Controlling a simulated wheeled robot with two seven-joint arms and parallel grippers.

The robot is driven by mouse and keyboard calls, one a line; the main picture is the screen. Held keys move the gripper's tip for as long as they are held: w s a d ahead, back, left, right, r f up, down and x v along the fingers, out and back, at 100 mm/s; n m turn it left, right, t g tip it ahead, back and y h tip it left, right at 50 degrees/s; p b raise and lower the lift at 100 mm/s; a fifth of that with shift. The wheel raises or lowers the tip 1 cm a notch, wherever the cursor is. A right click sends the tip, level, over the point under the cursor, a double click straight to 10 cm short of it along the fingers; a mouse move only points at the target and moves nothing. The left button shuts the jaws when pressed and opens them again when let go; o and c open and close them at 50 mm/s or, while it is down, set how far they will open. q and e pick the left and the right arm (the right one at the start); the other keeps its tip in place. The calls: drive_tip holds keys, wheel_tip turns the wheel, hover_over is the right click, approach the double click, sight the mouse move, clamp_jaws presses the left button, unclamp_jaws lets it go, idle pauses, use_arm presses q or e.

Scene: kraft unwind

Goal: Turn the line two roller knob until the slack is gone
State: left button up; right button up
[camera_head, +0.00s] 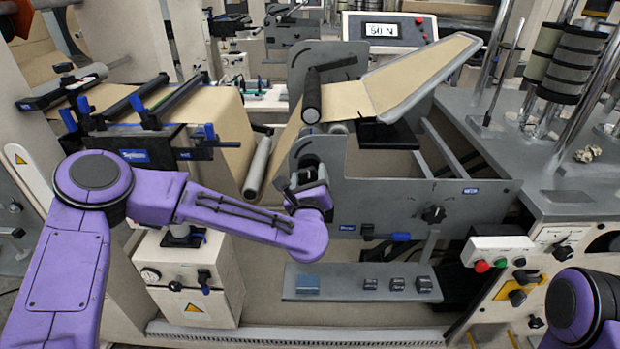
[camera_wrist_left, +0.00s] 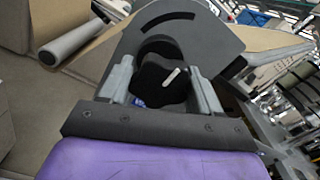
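My left gripper (camera_head: 308,188) is at the left end of the grey roller frame (camera_head: 445,205); its fingers hardly show there. In the left wrist view, its two grey fingers (camera_wrist_left: 162,82) stand on either side of a black knob (camera_wrist_left: 152,84) with a white pointer mark. The knob fills most of the gap, and contact on both sides cannot be made out. The brown kraft web (camera_head: 345,101) passes the black roller (camera_head: 311,95) onto a sloped panel. The tension display (camera_head: 382,30) seems to read 50 N. My right gripper is out of view.
Another black knob (camera_head: 433,214) is on the frame's front plate. A control box (camera_head: 497,252) with red and green buttons stands at the right. A shelf (camera_head: 345,283) with small blocks lies below the frame. A pale roller (camera_head: 257,167) is left of my gripper.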

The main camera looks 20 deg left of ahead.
use_arm(q)
drive_tip(key=m, duration=0.5)
drive_tip(key=shift+r+p, duration=0.1)
drive_tip(key=shift+p, duration=0.2)
drive_tip(key=m, duration=0.3)
drive_tip(key=shift+m+p, duration=0.3)
drive_tip(key=shift+m, duration=0.5)
drive_tip(key=o, duration=1)
drive_tip(key=shift+o, duration=0.2)
drive_tip(key=shift+s, duration=0.1)
drive_tip(key=b+v, duration=0.1)
drive_tip(key=v, duration=0.6)
